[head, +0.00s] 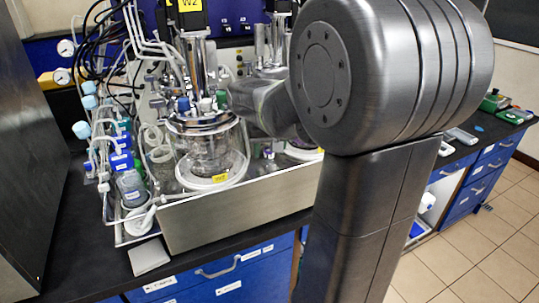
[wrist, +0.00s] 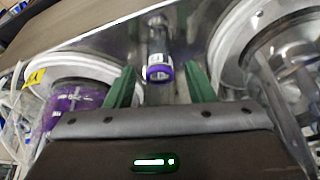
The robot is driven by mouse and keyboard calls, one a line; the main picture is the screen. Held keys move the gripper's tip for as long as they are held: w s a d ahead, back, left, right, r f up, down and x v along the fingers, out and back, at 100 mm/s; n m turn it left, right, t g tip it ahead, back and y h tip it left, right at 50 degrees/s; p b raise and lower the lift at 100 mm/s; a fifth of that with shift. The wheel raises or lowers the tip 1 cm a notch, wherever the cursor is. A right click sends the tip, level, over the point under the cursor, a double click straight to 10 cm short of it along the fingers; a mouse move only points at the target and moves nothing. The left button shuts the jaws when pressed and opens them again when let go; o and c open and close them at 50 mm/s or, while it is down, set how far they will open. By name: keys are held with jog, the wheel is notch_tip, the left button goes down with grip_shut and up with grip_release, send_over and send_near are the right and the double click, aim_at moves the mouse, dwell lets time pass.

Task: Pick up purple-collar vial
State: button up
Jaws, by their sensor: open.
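The purple-collar vial (wrist: 158,72) shows in the wrist view, with a clear body, a white label and a purple ring at its near end. It stands against a metal surface, between the two green fingers of my gripper (wrist: 160,68). The fingers are open, with a visible gap to the vial on each side. In the head view my gripper is hidden behind my arm. A small purple spot (head: 268,153) beside the glass vessel there may be the vial, but it is too small to tell.
A glass vessel on a white ring (wrist: 228,45) is close on the right in the wrist view. Another white ring (wrist: 95,62) and a purple-filled vessel (wrist: 65,104) are on the left. In the head view, tubing and bottles (head: 130,187) crowd the metal tray (head: 235,207).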

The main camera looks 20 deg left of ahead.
jog(key=c, duration=1.1)
jog(key=shift+o, duration=0.2)
